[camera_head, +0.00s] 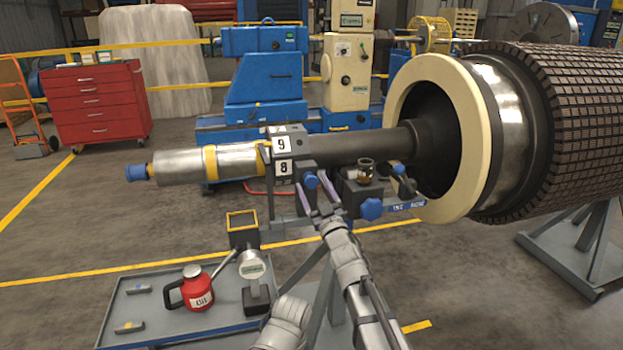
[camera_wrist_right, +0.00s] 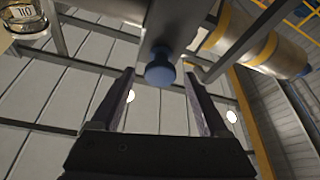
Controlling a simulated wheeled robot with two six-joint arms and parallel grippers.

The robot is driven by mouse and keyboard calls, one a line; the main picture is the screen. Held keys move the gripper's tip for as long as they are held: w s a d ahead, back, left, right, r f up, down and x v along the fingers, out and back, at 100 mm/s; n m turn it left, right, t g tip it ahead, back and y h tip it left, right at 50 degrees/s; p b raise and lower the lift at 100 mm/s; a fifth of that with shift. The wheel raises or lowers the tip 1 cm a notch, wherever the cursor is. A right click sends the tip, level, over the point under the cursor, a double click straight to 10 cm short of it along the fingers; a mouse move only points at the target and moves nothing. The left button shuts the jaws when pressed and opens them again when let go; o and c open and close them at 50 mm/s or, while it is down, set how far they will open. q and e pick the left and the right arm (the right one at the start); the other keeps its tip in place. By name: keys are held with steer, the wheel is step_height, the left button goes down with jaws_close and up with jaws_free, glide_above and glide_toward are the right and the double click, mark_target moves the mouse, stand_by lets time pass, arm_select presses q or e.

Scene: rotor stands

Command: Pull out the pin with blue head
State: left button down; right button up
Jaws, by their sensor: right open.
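The pin's round blue head (camera_head: 311,180) sticks out of the dark block under the number plates 9 and 8, on the stand that carries the shaft (camera_head: 350,146). My right gripper (camera_head: 314,192) is open just in front of it. In the right wrist view the blue head (camera_wrist_right: 160,75) lies between and a little beyond the open fingertips (camera_wrist_right: 159,84), touching neither that I can see. The pin's shank is hidden in the block. My left gripper is not in view.
Other blue knobs (camera_head: 371,209) sit right of the pin, by a small glass jar (camera_head: 366,169) on the stand. The large rotor (camera_head: 560,125) fills the right side.

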steer(key=shift+x, duration=1.05)
jaws_close()
steer(key=shift+s, duration=0.1)
stand_by(0.5)
